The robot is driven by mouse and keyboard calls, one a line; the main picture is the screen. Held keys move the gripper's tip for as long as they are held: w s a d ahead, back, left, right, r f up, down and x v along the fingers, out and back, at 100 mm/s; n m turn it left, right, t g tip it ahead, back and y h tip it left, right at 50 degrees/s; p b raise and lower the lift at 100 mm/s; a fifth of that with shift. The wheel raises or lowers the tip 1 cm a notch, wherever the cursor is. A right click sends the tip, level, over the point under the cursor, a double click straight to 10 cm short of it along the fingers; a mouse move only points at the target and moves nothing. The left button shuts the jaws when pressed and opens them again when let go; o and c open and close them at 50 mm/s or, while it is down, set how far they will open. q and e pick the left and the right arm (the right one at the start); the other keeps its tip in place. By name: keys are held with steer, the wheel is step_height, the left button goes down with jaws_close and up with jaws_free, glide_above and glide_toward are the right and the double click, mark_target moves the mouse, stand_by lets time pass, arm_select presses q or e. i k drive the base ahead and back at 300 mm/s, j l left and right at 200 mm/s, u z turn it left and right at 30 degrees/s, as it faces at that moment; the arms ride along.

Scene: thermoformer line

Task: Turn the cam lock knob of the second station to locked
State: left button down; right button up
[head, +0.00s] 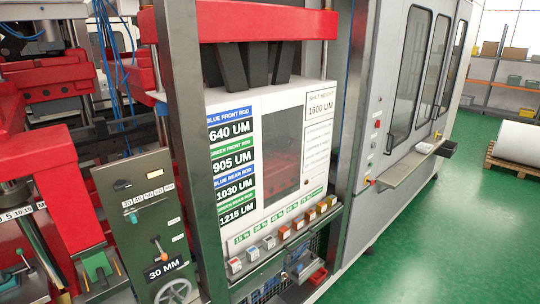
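A grey-green control panel (143,225) stands left of centre in the head view. It carries a black knob (122,185) near its top left, with a small white scale strip beside it. A handwheel (173,292) sits at the bottom edge, partly cut off, below a "30 MM" label. I cannot tell which control is the cam lock knob, or whether it is locked. Neither of my grippers is in view.
A white cabinet (262,205) with gauge labels and a row of coloured buttons stands behind a steel post (188,130). Red machine parts fill the left side. A large grey enclosure (390,120) is at right. Green floor (450,230) is clear; a white roll (518,143) rests on a pallet.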

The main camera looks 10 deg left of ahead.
mark_target(123, 184)
steer(key=u, duration=1.25)
